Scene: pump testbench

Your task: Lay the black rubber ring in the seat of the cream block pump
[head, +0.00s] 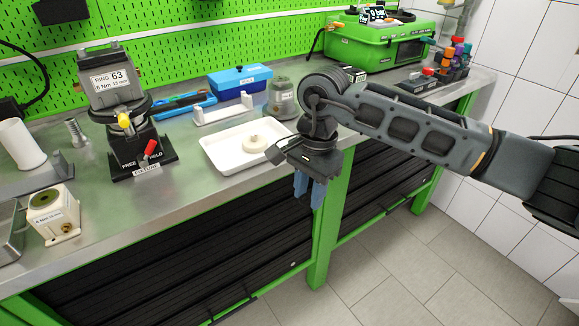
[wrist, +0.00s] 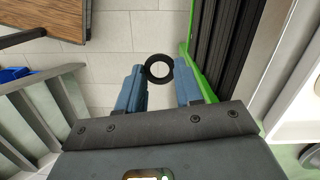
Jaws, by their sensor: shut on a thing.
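The cream block pump (head: 54,226) stands at the bench's left front in the head view, with a label on its side and a dark round seat (head: 42,202) on top. My gripper (head: 309,198) points down in front of the bench edge, over the floor, well to the right of the pump. In the wrist view, the black rubber ring (wrist: 158,68) is held between the two blue fingertips, its hole facing the camera. The ring cannot be made out in the head view. The pump is not recognisable in the wrist view.
A white tray (head: 221,158) with a cream round part (head: 255,144) lies behind my gripper. A dark fixture (head: 144,158) holding a grey unit labelled "RING 63" (head: 110,82) stands between tray and pump. A metal tray (head: 8,240) is left of the pump. Floor is clear below.

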